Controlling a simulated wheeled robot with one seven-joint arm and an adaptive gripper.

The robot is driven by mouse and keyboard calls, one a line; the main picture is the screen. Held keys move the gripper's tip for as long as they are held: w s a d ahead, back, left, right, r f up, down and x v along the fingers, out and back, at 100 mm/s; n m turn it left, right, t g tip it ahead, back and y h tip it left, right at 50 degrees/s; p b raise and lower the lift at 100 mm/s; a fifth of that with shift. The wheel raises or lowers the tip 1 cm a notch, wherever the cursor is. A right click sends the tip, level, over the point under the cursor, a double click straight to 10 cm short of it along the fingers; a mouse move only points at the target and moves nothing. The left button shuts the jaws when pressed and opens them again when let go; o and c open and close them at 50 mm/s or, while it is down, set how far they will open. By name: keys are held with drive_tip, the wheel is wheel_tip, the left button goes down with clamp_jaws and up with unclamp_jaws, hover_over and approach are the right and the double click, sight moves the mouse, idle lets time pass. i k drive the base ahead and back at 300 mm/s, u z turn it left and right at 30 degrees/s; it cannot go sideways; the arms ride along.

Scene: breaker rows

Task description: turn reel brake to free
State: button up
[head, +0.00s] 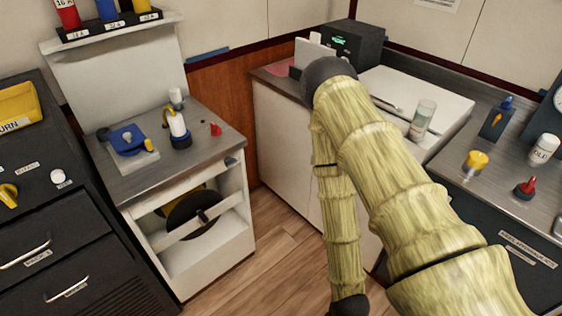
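A small red knob (215,129) stands on the metal top of the white cabinet at left centre. It may be the reel brake, but no label is legible on it. Below it, the open front of the white cabinet (240,222) shows a dark reel (193,216) with a yellow part, behind a slanted white bar. The knob's setting is too small to tell. My arm bends at the upper middle and runs down past the bottom edge, right of the cabinet. My gripper is not in view.
A dark drawer unit (52,241) stands at left. The right counter holds a glass (422,120) and several knobs. Wooden floor (284,246) is clear in front.

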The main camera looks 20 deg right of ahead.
sight(229, 162)
drive_tip(key=z, duration=0.1)
drive_tip(key=k, duration=0.5)
drive_tip(key=u, duration=0.85)
drive_tip(key=i, duration=0.7)
drive_tip(key=z, duration=0.55)
